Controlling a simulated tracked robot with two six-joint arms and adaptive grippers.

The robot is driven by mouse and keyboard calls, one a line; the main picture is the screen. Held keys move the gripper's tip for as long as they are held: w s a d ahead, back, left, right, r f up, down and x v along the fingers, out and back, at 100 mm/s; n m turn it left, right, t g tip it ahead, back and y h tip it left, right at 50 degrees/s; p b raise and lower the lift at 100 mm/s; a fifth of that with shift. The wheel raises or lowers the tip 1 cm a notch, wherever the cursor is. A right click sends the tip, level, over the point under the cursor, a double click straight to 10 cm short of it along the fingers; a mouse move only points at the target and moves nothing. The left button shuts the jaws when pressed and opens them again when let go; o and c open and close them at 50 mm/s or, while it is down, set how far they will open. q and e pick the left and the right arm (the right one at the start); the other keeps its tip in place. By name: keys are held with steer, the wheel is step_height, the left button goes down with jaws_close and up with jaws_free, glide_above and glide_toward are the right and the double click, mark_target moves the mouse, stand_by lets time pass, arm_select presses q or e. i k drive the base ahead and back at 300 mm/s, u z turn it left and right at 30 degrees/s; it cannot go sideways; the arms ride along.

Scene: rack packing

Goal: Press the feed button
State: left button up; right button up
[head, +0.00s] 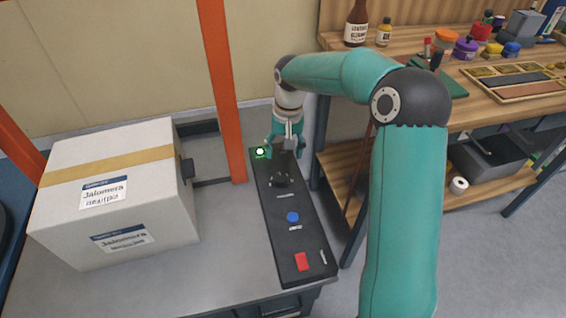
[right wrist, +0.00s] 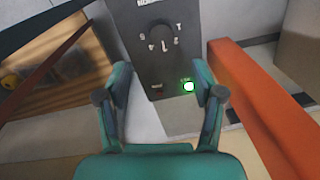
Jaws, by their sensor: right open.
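A long black control panel (head: 262,185) lies along the right edge of the grey table. A lit green button (head: 260,152) sits at its far end, and it also shows in the right wrist view (right wrist: 188,86) with a small label too blurred to read. A black dial (head: 281,180), a blue button (head: 292,217) and a red switch (head: 302,262) follow toward the near end. My right gripper (head: 285,145) is open and empty over the panel's far end, beside the green button. In the right wrist view its fingers (right wrist: 160,95) are spread, with the green button near the right finger.
A taped cardboard box (head: 120,190) stands on the table, left of the panel. An orange post (head: 220,90) rises close to the panel's far end. A wooden workbench (head: 400,55) with bottles, jars and trays stands at the right.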

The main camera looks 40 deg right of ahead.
mark_target(292, 218)
steer(key=k, duration=1)
